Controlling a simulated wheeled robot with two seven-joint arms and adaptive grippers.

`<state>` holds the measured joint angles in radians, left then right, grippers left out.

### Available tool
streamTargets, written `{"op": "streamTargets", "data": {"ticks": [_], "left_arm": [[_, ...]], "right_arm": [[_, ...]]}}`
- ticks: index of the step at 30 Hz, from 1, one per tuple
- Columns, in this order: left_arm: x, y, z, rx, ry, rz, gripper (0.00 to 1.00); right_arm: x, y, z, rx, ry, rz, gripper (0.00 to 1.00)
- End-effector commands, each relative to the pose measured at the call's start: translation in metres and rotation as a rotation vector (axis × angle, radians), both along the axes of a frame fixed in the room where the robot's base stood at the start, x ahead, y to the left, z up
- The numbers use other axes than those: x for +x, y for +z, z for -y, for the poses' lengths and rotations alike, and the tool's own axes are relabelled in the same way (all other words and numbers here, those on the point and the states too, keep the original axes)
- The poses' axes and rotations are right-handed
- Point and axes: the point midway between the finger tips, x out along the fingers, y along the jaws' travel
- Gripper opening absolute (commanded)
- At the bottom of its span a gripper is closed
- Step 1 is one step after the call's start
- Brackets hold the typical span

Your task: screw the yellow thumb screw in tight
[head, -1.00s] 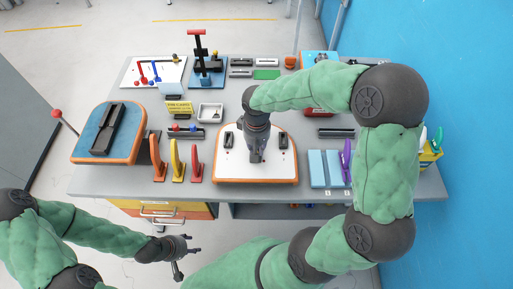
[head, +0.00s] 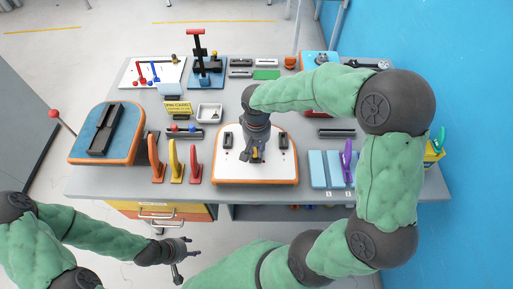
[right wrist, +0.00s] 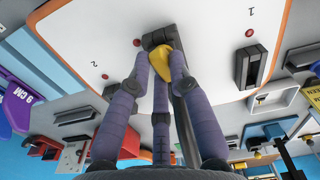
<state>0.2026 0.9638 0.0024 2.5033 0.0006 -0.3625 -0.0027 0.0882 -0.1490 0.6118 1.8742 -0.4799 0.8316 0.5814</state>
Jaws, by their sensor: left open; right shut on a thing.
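The yellow thumb screw (right wrist: 165,64) is between the fingers of my right gripper (right wrist: 160,70), which is shut on it. In the right wrist view it sits against a black fixture (right wrist: 158,37) on the white board. In the head view a bit of the yellow thumb screw (head: 257,156) shows among the fingers of my right gripper (head: 256,159), above the orange-edged white board (head: 230,168). How deep the screw sits is hidden. My left gripper (head: 188,248) is open and empty, in front of the table and away from the board.
Orange, yellow and red upright handles (head: 176,160) stand left of the board. A blue orange-edged board (head: 85,140) lies at the table's left end. Black blocks flank my right gripper on the white board.

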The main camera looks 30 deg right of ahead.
Motion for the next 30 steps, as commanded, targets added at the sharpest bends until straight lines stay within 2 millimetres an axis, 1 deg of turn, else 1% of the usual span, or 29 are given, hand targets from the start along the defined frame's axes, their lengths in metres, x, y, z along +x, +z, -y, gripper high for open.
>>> {"op": "streamTargets", "data": {"ticks": [4,5,6,7,16,20,23,30], "left_arm": [[0.0,-0.006,0.0,0.0,0.0,0.0,0.51],[0.0,-0.005,0.0,0.0,0.0,0.0,0.51],[0.0,-0.004,0.0,0.0,0.0,0.0,0.51],[0.0,-0.004,0.0,0.0,0.0,0.0,0.51],[0.0,-0.004,0.0,0.0,0.0,0.0,0.51],[0.0,-0.004,0.0,0.0,0.0,0.0,0.51],[0.0,-0.004,0.0,0.0,0.0,0.0,0.51],[0.0,-0.004,0.0,0.0,0.0,0.0,0.51]], "right_arm": [[0.0,-0.001,0.0,0.0,-0.096,0.002,0.0],[0.0,-0.001,0.0,0.001,-0.09,0.001,0.29],[0.0,0.0,0.0,0.001,-0.089,0.001,0.4],[0.0,0.0,0.0,0.001,-0.088,0.001,0.48],[0.0,0.0,0.0,0.0,-0.087,0.001,0.48],[0.0,0.006,0.0,-0.001,-0.087,0.003,0.48],[0.001,0.018,0.0,-0.001,-0.087,0.005,0.48],[0.001,0.065,0.0,0.001,-0.087,0.007,0.48]]}}
